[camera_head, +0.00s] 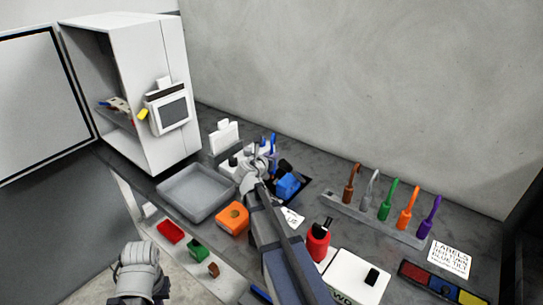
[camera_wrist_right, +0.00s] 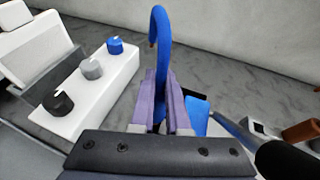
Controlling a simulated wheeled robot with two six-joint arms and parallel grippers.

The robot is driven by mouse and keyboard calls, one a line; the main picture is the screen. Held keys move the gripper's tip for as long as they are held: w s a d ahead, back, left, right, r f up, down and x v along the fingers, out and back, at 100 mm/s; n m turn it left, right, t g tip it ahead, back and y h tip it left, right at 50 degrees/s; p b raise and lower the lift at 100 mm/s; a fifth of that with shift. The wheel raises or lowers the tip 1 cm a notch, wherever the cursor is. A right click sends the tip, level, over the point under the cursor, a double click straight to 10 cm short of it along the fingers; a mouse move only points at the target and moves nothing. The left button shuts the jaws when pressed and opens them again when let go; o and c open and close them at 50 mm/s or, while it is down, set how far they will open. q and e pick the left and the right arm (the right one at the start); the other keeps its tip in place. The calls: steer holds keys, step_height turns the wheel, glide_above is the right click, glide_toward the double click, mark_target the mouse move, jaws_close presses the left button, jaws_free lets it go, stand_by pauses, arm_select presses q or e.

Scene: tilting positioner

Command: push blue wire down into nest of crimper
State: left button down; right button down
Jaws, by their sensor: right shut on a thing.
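The blue wire (camera_wrist_right: 160,45) stands up between the fingers of my right gripper (camera_wrist_right: 164,110) in the right wrist view, and its top end curls over to the left. The right gripper is shut on it. In the head view my right gripper (camera_head: 262,160) is beside a blue block-like device (camera_head: 288,184) on a dark mat. Part of a blue device (camera_wrist_right: 198,112) also shows just right of the fingers. I cannot tell which part is the crimper's nest; the wire's lower end is hidden. My left gripper (camera_head: 138,262) is at the lower left, its fingers not clear.
A white box with black, grey and blue knobs (camera_wrist_right: 92,85) stands left of the fingers. A grey tray (camera_head: 195,190), an orange block (camera_head: 232,217) and a red bottle (camera_head: 318,240) are nearby. A rack of coloured tools (camera_head: 375,215) stands to the right.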

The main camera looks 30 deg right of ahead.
mark_target(272, 174)
steer(key=shift+f+b, duration=1.3)
steer(key=shift+f, duration=0.1)
steer(key=shift+s+a+f+b, duration=0.2)
steer(key=shift+s+b, duration=0.05)
steer(key=shift+b, duration=0.2)
steer(key=shift+s+f, duration=0.1)
steer(key=shift+a, duration=0.1)
steer(key=shift+r, duration=0.25)
steer(key=shift+w+d+r+p, duration=0.25)
steer(key=shift+d+r+p, duration=0.15)
steer(key=shift+p, duration=0.5)
steer(key=shift+a+r, duration=0.1)
steer(key=shift+r, duration=0.25)
steer(key=shift+w+y+p, duration=0.1)
steer(key=shift+y+p, duration=0.2)
steer(key=shift+p, duration=0.25)
